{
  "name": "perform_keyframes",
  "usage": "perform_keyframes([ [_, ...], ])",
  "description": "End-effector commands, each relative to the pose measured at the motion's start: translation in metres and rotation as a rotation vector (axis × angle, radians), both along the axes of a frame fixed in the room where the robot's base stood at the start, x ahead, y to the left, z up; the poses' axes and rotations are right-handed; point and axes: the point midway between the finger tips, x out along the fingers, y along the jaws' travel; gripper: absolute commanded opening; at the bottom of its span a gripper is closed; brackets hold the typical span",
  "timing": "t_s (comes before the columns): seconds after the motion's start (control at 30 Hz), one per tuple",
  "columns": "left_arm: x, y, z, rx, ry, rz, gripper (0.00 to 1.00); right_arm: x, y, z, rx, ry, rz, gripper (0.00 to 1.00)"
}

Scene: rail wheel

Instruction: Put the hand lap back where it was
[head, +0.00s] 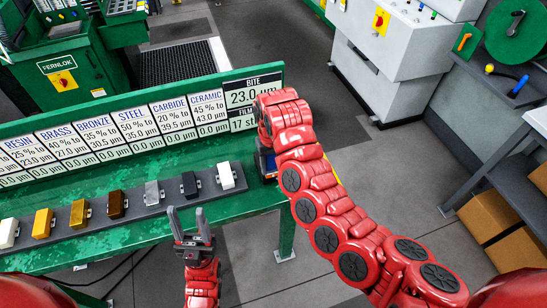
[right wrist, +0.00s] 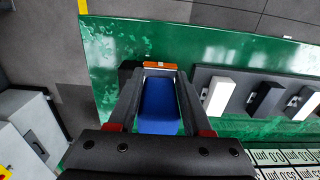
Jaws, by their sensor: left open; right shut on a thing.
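My right gripper (right wrist: 160,82) is shut on a blue block with an orange end (right wrist: 158,108), at the right end of the green bench. In the head view, the block (head: 265,163) shows only as a blue patch beside my right arm, which hides most of it. A dark grey rack (head: 168,207) on the bench carries a row of coloured blocks, the rightmost one white (head: 226,175). In the right wrist view, this white block (right wrist: 218,95) stands right of the blue one, apart from it. My left gripper (head: 186,222) is open and empty in front of the rack.
A sign board (head: 120,125) with material labels runs behind the rack. The bench edge (head: 262,208) ends near the held block, with grey floor beyond. White cabinets (head: 392,45) and a shelf with cardboard boxes (head: 490,215) stand at the right.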

Motion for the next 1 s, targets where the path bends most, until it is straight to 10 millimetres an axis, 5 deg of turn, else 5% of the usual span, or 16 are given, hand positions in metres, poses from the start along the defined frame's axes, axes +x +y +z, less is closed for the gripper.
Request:
perform_keyframes([
  [0.5,0.000,0.000,-0.019,0.000,0.000,0.000,0.50,0.051,-0.003,-0.004,-0.007,-0.008,0.003,0.00],
  [1.0,0.000,0.000,-0.033,0.000,0.000,0.000,0.50,0.071,-0.003,-0.002,0.005,-0.008,-0.002,0.00],
])
